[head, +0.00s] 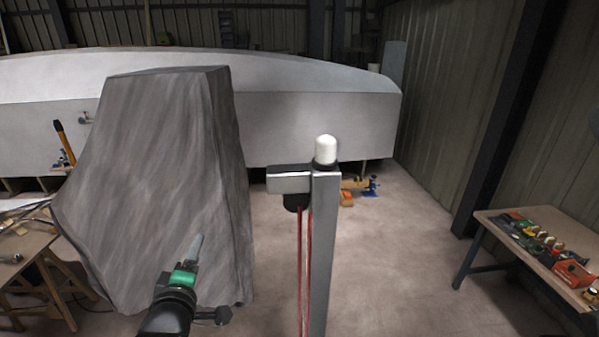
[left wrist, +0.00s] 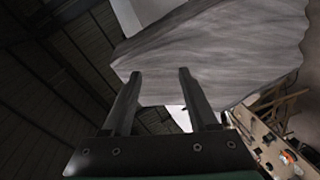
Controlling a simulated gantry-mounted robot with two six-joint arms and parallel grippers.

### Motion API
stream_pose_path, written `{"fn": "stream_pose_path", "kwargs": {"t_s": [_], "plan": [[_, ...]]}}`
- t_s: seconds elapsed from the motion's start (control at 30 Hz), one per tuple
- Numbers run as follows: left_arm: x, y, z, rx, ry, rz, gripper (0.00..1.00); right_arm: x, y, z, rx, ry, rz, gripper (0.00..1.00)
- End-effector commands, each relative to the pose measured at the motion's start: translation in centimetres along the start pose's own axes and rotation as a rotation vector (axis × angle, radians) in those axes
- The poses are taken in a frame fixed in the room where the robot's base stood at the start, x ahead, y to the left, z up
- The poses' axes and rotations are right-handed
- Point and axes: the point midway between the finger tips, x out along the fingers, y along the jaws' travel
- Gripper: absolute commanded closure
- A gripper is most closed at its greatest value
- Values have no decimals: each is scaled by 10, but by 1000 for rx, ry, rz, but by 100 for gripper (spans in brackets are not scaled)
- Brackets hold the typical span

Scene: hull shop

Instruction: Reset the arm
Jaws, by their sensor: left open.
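My left gripper (head: 197,247) comes up from the bottom of the head view, in front of a large grey draped block (head: 150,160). In the left wrist view my left gripper (left wrist: 160,78) has its two fingers apart with nothing between them. The grey block (left wrist: 225,50) fills the upper middle of that view beyond the fingertips. I cannot tell how far the fingertips are from its surface. My right gripper is not in view.
A long pale hull (head: 320,120) lies behind the block. A grey post (head: 325,240) with a white cap stands right of centre. A workbench (head: 510,240) with tools and small containers is at the right. A wooden table (head: 25,245) is at the left. Open floor (head: 410,270) lies between post and workbench.

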Motion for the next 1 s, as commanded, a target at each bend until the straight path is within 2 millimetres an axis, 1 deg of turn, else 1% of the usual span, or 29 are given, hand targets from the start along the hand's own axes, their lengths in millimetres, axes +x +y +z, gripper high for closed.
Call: {"fn": "stream_pose_path", "kwargs": {"t_s": [0.03, 0.07, 0.1, 0.17, 0.2, 0.27, 0.3, 0.37, 0.4, 0.5, 0.53, 0.57, 0.6, 0.7, 1.0], "plan": [[-16, 42, -11, 31, 15, 100, 41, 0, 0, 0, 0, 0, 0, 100], [-27, 66, -17, 58, 25, 158, 41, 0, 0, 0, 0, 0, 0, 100], [-44, 96, -25, 96, 44, 237, 41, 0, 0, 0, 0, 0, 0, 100], [-74, 139, -38, 159, 80, 354, 41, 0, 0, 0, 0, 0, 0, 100], [-97, 165, -46, 203, 111, 432, 41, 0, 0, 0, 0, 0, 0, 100], [-135, 200, -60, 281, 170, 546, 41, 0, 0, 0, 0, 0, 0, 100], [-163, 221, -68, 336, 220, 620, 41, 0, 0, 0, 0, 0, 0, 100], [-208, 246, -81, 433, 309, 723, 41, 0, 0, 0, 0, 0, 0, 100], [-237, 258, -88, 503, 378, 784, 41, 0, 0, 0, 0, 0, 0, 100], [-299, 273, -98, 715, 567, 877, 41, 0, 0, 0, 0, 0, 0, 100], [-306, 274, -99, 775, 607, 878, 41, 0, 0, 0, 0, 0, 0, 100], [-308, 275, -98, 830, 637, 872, 41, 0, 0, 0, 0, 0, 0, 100], [-306, 275, -96, 894, 663, 855, 41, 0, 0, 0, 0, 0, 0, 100], [-306, 275, -97, 985, 712, 826, 41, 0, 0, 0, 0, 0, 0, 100], [-305, 275, -97, 1007, 723, 817, 41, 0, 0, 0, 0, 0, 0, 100]]}}
